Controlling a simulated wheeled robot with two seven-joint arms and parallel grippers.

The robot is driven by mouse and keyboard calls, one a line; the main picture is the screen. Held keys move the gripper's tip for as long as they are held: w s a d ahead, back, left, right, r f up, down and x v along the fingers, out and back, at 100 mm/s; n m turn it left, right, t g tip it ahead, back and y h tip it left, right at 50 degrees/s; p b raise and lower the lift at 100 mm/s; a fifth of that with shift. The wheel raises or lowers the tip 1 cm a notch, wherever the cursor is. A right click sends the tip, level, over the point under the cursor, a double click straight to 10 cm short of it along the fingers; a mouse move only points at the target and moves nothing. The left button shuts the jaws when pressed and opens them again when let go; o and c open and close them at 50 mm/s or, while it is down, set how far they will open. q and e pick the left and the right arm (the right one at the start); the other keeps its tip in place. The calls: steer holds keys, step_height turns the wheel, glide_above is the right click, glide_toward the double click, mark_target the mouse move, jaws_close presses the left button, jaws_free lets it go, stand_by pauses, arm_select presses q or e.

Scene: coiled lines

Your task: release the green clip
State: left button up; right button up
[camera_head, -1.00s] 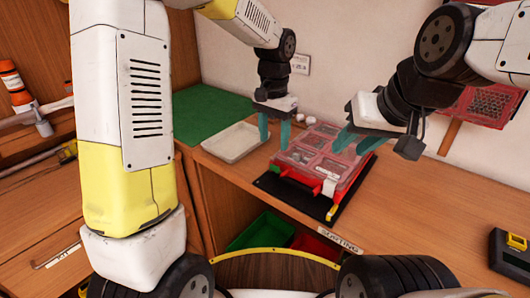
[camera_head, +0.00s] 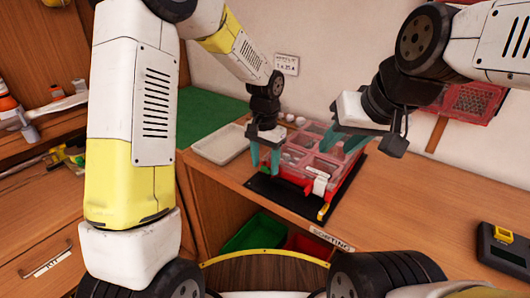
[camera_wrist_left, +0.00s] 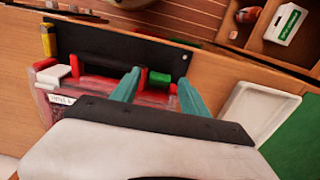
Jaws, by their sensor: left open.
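The red case (camera_head: 341,182) with clear lids lies on a black mat (camera_head: 277,196) on the bench. The small green clip (camera_wrist_left: 159,79) shows at the case's front edge in the left wrist view, beside a red piece (camera_wrist_left: 143,77). In the head view it is small and partly hidden behind my fingers. My left gripper (camera_head: 265,158) is open at the case's left front corner; in the wrist view its fingertips (camera_wrist_left: 159,84) stand either side of the clip. I cannot tell whether they touch it. My right gripper (camera_head: 340,140) looks open over the case's back right part.
A white tray (camera_head: 207,151) and a green mat (camera_head: 208,108) lie left of the case. Green and red bins (camera_head: 247,235) stand below the bench edge. A dark device with yellow (camera_head: 506,248) lies far right.

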arm_select(q)
jaws_close()
steer(key=shift+s+a+f+t+h, duration=0.3)
steer(key=shift+s+t+h, duration=0.15)
steer(key=shift+t, duration=0.25)
steer(key=shift+w, duration=0.1)
jaws_free()
step_height(320, 180, up, 8)
steer(key=s, duration=0.1)
steer(key=shift+a, duration=0.35)
steer(key=shift+f, duration=0.1)
